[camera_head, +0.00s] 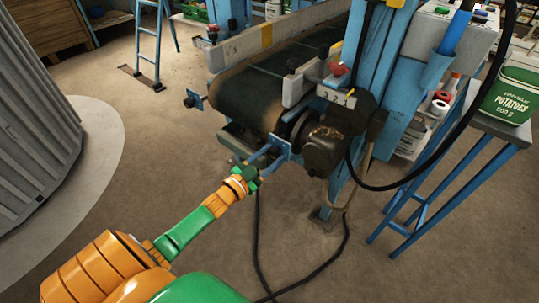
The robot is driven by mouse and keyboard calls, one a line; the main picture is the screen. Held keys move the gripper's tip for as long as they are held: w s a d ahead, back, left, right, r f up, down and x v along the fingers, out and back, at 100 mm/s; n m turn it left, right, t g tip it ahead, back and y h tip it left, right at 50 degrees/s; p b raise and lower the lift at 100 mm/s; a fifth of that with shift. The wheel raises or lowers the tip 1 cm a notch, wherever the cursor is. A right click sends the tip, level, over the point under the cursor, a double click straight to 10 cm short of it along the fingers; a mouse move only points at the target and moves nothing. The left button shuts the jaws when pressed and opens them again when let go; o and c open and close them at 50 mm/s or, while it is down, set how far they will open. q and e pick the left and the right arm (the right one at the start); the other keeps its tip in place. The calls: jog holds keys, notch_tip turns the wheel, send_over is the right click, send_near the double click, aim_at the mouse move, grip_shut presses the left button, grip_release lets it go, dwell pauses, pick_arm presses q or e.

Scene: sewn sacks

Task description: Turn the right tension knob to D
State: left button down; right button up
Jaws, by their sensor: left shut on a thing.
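My left gripper (246,173), green and orange, reaches from the lower left to the near end of the conveyor (250,95). It is shut at the blue bracket (282,149) on the conveyor's right side, where the right tension knob sits. The fingers hide most of the knob, and I cannot read a pointer or any letter, D included. Another blue bracket with a dark knob (191,99) sticks out on the conveyor's left side. My right gripper is not in view.
A dark motor housing (325,150) sits just right of the bracket. A black cable (258,240) hangs to the floor. A blue-legged table (480,122) with a green potato tin (510,92) stands at right. A grey ribbed bin (35,120) stands at left.

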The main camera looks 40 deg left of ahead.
pick_arm(q)
jog(key=m, duration=0.3)
jog(key=shift+f+m, duration=0.1)
jog(key=shift+m, duration=1.6)
jog(key=shift+c, duration=1.7)
grip_release()
jog(key=s+p, duration=0.1)
jog(key=s, duration=0.6)
jog(key=shift+a, duration=0.25)
